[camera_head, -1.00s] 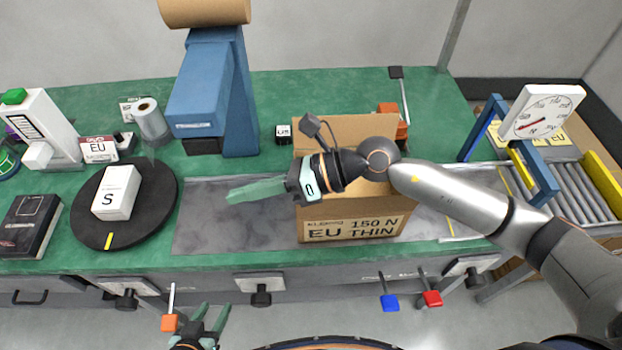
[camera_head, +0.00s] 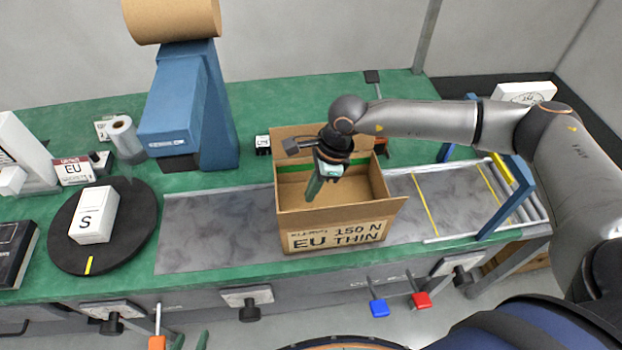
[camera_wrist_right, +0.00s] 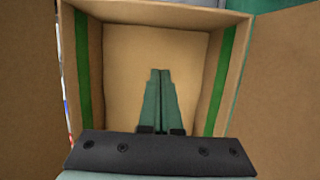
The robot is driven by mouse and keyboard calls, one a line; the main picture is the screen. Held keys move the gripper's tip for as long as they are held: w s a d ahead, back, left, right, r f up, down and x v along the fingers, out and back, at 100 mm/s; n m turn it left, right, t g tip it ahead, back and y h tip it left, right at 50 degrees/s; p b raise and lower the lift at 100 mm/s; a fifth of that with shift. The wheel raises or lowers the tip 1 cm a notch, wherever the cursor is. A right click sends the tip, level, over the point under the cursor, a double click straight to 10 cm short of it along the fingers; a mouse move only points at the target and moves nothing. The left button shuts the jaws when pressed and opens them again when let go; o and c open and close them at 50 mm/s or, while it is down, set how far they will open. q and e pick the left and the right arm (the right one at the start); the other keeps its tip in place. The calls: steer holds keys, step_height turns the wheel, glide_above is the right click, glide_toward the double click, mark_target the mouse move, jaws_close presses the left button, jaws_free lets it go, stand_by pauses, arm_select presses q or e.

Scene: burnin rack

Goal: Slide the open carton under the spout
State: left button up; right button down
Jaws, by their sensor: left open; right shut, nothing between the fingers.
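The open brown carton (camera_head: 335,232), labelled "EU 150 N THIN", stands upright on a grey strip (camera_head: 215,235). Its inside (camera_wrist_right: 150,60) shows in the right wrist view, with green stripes on two walls and no contents visible. My right gripper (camera_head: 313,197) points down into the carton's opening, its fingers shut and empty (camera_wrist_right: 160,75). I cannot tell whether it touches a wall. A blue machine (camera_head: 187,110) with an overhanging head, probably the spout, stands behind the strip, left of the carton.
A black turntable (camera_head: 60,250) with a white "S" box (camera_head: 94,215) is left of the strip. A roller conveyor (camera_head: 525,200) with a blue frame is at the right. The grey strip is clear between turntable and carton. Clamp handles (camera_head: 379,308) line the front edge.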

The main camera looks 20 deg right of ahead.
mark_target(287, 205)
steer(key=x, duration=0.4)
steer(key=shift+a, duration=0.1)
steer(key=a, duration=0.2)
steer(key=a+p, duration=0.1)
steer(key=shift+w+f, duration=0.3)
steer(key=shift+w, duration=0.1)
steer(key=shift+w+a+f, duration=0.1)
steer(key=shift+a, duration=0.4)
